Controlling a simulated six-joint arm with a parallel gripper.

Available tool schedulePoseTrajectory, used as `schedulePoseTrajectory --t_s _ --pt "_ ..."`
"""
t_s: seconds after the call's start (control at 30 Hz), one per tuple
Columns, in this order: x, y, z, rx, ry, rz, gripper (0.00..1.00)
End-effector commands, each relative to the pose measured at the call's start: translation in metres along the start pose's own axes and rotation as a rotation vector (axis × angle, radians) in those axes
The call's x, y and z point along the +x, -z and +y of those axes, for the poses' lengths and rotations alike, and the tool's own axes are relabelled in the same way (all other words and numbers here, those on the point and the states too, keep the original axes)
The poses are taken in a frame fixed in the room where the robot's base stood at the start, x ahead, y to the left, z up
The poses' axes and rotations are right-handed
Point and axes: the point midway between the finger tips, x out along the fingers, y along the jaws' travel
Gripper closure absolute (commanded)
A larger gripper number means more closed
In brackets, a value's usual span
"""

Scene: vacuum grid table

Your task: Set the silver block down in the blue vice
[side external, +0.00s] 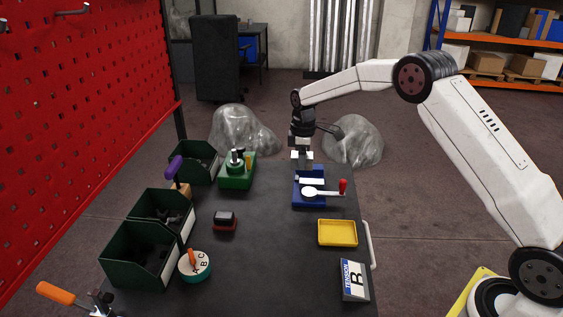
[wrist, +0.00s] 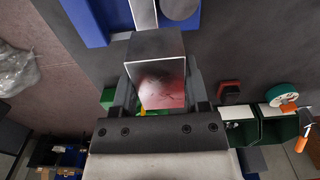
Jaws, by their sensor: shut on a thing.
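The silver block (wrist: 158,84) is held between the two dark fingers of my gripper (wrist: 161,76) in the wrist view, and its face is shiny. In the side view the block (side external: 303,161) hangs below my gripper (side external: 302,152), at the far end of the blue vice (side external: 300,201). The vice has a pale jaw and a white handle with a red knob. The height gap between block and vice is unclear.
A green fixture (side external: 237,180) stands left of the vice. A yellow tray (side external: 338,233) and a TENSION box (side external: 355,280) lie in front. Dark green bins (side external: 139,268) line the left side, with a dark red block (side external: 224,226) nearby. The table (side external: 270,265) is clear in its middle.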

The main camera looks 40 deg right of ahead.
Motion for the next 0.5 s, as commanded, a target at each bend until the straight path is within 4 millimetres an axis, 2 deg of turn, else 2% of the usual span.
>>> schedulePoseTrajectory --t_s 0.03,0.2,0.5 --pt "0.003 -0.004 0.011 0.004 -0.001 0.001 1.00" --pt "0.009 -0.016 0.037 0.002 -0.001 0.001 1.00" --pt "0.014 -0.025 0.055 0.000 -0.001 0.001 1.00"
